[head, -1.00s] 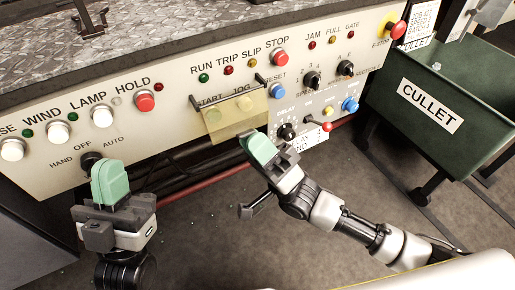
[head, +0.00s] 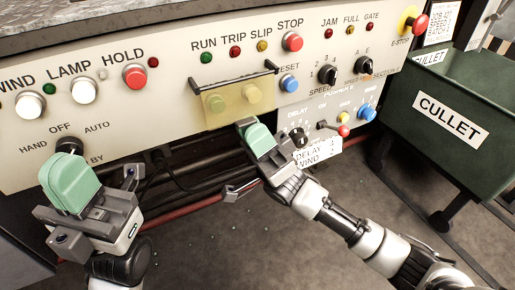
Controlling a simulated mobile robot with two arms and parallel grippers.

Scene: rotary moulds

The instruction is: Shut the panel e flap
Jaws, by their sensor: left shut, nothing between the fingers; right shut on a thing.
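The panel e flap (head: 233,108) is a see-through yellow cover on the cream control panel. It hangs from a dark bar at its top edge and lies in front of two round buttons, which show through it. My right gripper (head: 246,126) is at the flap's lower edge, its green fingers shut on it; the exact grip is hard to see. Whether the flap lies flush against the panel cannot be told. My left gripper (head: 68,180) is shut and empty, below the HAND/OFF/AUTO knob (head: 69,146) and well left of the flap.
The red E-STOP (head: 419,24) is at the upper right. A green cullet bin (head: 400,140) stands at the right. Cables and a red pipe run beneath the panel.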

